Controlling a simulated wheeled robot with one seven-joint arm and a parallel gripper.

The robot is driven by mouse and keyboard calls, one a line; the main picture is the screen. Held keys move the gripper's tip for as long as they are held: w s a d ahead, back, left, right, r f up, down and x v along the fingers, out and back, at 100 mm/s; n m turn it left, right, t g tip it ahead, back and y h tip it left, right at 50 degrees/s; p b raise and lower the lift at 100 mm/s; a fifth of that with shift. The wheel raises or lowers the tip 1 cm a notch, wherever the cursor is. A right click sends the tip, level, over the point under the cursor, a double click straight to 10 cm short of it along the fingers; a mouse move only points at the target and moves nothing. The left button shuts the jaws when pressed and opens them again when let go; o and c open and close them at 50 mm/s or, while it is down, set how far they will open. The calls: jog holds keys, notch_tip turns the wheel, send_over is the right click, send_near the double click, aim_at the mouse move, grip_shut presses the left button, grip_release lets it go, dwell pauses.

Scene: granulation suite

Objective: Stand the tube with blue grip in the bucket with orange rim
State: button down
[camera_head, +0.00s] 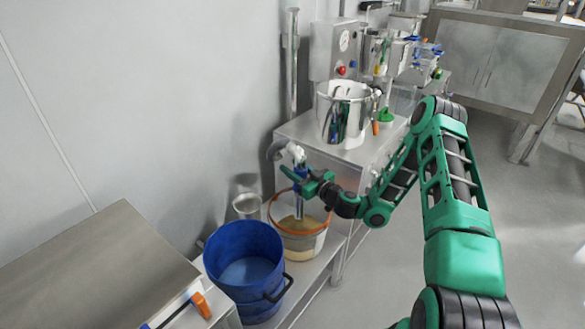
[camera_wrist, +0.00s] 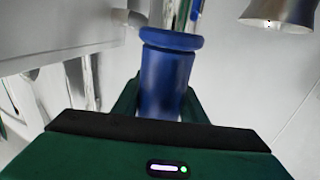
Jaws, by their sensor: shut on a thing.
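The tube with the blue grip (camera_head: 299,206) is upright in my gripper (camera_head: 303,184), over the bucket with the orange rim (camera_head: 318,238). Its lower part shows within the rim's outline in the head view; I cannot tell whether it touches the bottom. In the wrist view the blue grip (camera_wrist: 165,82) sits between my jaws, with a shiny metal shaft beyond it. My gripper is shut on the grip. The bucket is pale, with tan contents showing, and stands on the low shelf. My gripper hides part of the tube.
A blue bucket (camera_head: 240,262) stands close at the left front, and a small metal cup (camera_head: 247,206) behind. A metal fitting (camera_head: 285,151) juts out above. A steel pot (camera_head: 344,112) stands on the metal stand (camera_head: 330,150). The wall is close at left.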

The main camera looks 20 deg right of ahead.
jog(key=c, duration=1)
grip_release()
jog(key=shift+r, duration=0.1)
jog(key=shift+s+d, duration=0.25)
jog(key=shift+s, duration=0.3)
jog(key=v, duration=0.9)
jog(key=shift+s+d, duration=0.1)
jog(key=shift+s, duration=0.05)
jog(key=shift+s+d, duration=0.1)
